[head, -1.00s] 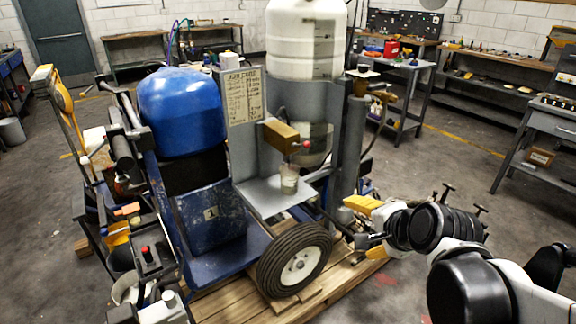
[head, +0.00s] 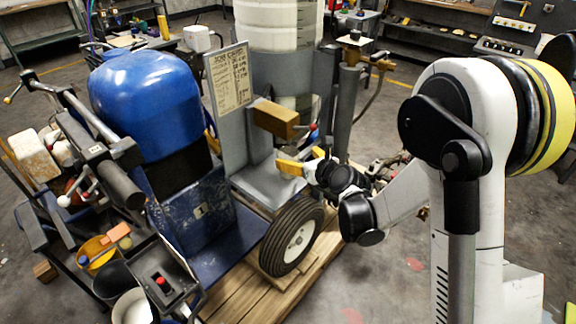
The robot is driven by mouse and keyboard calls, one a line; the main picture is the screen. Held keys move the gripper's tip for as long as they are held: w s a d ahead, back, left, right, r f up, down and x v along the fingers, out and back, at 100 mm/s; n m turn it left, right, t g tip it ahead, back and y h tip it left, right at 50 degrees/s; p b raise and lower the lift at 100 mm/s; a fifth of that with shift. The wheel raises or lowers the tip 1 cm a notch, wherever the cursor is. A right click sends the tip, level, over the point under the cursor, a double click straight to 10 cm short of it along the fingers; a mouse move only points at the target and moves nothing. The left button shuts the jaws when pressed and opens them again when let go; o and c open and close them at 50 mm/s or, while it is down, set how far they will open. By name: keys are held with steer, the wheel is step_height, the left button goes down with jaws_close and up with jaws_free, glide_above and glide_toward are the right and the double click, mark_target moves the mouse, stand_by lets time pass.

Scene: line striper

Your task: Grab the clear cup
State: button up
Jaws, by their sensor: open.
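My gripper (head: 298,160), with yellow fingers, is open at the right part of the grey shelf (head: 262,190) on the line striper, just below the tan block. I cannot make out the clear cup now; the gripper and the block cover the part of the shelf where it stood in the earlier view. I cannot tell whether the fingers are around the cup or touching it.
The tan block (head: 275,119) overhangs the shelf close above my gripper. A grey upright panel with a sign (head: 231,80) stands to the left. The black wheel (head: 293,238) is below the shelf. A blue tank (head: 145,100) is farther left.

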mark_target(284, 151)
steer(key=b+x, duration=0.1)
steer(key=x, duration=0.3)
steer(key=b+x, duration=0.1)
steer(key=x, duration=0.2)
steer(key=shift+f+b, duration=0.3)
steer(key=shift+f, duration=0.05)
steer(key=shift+s+r, duration=0.1)
steer(key=shift+r, duration=0.05)
steer(key=c, duration=1.5)
